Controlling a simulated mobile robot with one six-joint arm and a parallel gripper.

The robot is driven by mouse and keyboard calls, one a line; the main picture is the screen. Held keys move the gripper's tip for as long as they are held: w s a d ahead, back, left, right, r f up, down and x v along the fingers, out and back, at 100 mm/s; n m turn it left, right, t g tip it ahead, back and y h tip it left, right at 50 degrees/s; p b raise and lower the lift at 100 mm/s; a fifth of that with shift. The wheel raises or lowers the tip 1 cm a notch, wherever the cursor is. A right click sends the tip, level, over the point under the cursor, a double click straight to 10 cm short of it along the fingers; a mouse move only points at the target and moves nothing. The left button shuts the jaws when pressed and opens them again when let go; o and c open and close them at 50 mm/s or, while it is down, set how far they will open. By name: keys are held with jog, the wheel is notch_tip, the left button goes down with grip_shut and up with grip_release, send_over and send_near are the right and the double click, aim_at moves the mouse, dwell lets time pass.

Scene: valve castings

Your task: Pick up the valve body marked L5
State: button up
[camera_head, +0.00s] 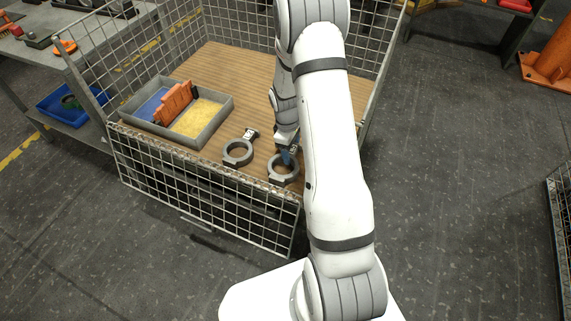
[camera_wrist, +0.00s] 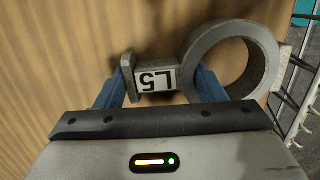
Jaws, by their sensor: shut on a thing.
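A second ring-shaped valve body (camera_head: 238,162) with a white label lies just left on the wooden floor (camera_head: 240,65) of a wire-mesh cage (camera_head: 200,185). A grey divided tray (camera_head: 222,114) stands further left. The mesh wall is close to the held ring.

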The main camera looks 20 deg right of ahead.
jog(key=shift+w+r, duration=0.1)
grip_shut()
dwell(0.3)
